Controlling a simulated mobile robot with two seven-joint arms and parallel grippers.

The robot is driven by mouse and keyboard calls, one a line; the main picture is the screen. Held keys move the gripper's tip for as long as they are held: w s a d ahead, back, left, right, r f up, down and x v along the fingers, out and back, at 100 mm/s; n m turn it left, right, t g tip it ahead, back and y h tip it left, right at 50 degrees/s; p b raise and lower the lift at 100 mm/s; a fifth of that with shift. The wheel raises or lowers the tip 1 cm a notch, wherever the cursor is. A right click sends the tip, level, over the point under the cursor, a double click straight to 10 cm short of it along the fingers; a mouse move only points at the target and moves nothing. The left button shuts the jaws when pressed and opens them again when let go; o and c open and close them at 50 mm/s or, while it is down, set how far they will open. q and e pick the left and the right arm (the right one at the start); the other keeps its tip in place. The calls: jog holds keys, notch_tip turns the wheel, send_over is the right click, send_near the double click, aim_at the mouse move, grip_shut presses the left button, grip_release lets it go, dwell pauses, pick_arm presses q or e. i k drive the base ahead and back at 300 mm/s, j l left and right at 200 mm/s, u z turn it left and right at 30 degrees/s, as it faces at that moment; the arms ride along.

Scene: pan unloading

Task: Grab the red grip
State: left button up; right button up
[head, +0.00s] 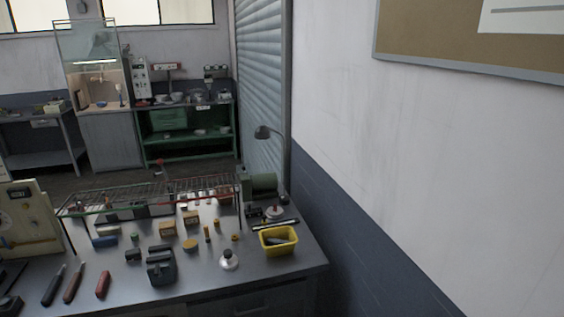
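A short red grip (103,284) lies on the dark metal workbench (205,285), near its front left. It is nothing but a small red handle shape at this size. A tool with a brownish-red handle (73,284) and a tool with a dark handle (54,285) lie to its left, apart from it. Neither of my grippers is in view, and nothing touches the red grip.
A dark block-like device (161,266) stands right of the red grip. A yellow bin (279,240) sits at the bench's right. A wire rack (150,194) spans the back, with several small blocks before it.

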aim_at(100, 288)
jog(key=u, duration=1.5)
